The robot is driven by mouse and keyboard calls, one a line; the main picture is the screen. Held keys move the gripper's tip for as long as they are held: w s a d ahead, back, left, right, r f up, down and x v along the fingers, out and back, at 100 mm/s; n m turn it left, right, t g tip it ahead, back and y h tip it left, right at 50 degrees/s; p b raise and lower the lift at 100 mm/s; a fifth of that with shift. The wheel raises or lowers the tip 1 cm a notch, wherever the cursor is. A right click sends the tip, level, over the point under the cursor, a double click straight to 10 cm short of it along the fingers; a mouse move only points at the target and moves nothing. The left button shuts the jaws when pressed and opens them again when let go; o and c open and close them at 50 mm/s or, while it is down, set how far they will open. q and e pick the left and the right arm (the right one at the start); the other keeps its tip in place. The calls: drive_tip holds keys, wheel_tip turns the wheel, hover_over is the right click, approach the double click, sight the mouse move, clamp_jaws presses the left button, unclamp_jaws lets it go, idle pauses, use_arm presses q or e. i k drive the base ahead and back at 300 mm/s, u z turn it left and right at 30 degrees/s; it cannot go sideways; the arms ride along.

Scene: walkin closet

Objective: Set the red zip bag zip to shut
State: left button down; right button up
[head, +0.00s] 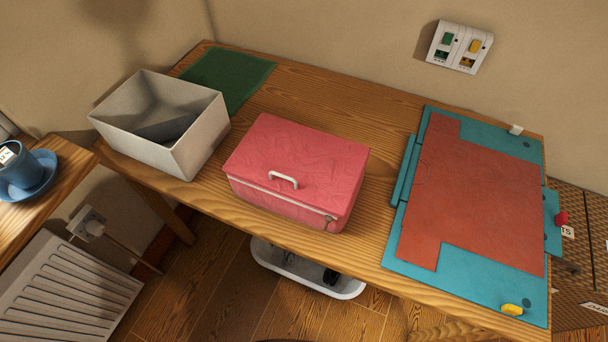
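The red zip bag (297,158) is a pinkish-red, box-shaped bag that sits upright on the wooden table, near its front edge. A pale handle (284,179) stands out at the front of its top. A light zip line (270,193) runs along the upper front side. A small grey part, perhaps the zip pull (329,218), shows near the front right corner. I cannot tell from this view how far the zip is closed. Neither of my grippers shows in the head view.
An open grey box (190,143) stands left of the bag, by a green mat (222,76). A teal board (473,299) with a red-brown sheet (468,190) lies to the right. A blue cup (18,168) stands far left. Bare tabletop (330,95) shows behind the bag.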

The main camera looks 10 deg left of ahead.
sight(328, 219)
drive_tip(key=u, duration=2.25)
drive_tip(key=k, duration=0.75)
drive_tip(key=z, duration=1.55)
